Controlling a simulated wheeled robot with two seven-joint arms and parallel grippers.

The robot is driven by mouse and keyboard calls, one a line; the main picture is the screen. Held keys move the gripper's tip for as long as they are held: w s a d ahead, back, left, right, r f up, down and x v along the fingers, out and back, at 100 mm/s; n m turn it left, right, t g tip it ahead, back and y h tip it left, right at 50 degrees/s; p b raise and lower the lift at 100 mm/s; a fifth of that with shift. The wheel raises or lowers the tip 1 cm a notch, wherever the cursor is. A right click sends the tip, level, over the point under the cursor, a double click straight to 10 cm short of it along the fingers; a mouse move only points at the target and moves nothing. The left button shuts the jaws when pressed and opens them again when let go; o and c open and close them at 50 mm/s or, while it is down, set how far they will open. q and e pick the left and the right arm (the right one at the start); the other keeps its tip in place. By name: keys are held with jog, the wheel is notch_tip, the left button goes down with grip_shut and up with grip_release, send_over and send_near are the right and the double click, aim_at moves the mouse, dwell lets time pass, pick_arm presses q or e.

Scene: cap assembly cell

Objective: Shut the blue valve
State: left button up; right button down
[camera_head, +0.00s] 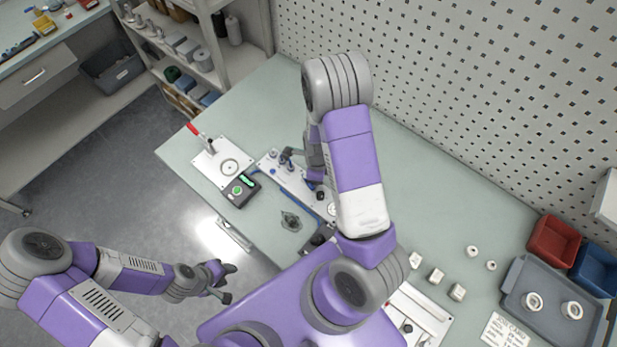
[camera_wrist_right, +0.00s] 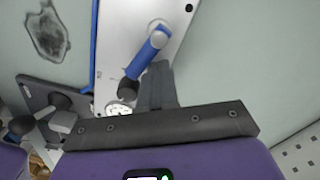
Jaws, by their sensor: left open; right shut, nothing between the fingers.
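The blue valve (camera_wrist_right: 148,55) shows in the right wrist view as a blue lever with a dark knob at its lower end. It stands on a white panel (camera_wrist_right: 178,42) and lies slanted to the panel's long edge. My right gripper (camera_wrist_right: 157,86) is shut and empty, its fingertips close beside the lever; I cannot tell whether they touch it. In the head view my right arm hides most of the valve, and a dark knob (camera_head: 320,195) shows beside it. My left gripper (camera_head: 222,284) is open and empty, off the table's front edge.
A round gauge (camera_wrist_right: 118,110) sits near the lever's knob. A white plate with a red-handled lever (camera_head: 205,140) and a dark box with green lights (camera_head: 240,190) stand left of the panel. A grey tray (camera_head: 525,312), red bin (camera_head: 553,240) and blue bin (camera_head: 596,267) are at right.

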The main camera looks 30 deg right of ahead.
aim_at(310, 186)
jog(key=shift+a, duration=0.15)
jog(key=shift+s+a, duration=0.15)
jog(key=shift+a, duration=0.2)
dwell(0.4)
jog(key=shift+s+a+p, duration=0.15)
jog(key=shift+a+p, duration=0.15)
jog(key=shift+a, duration=0.7)
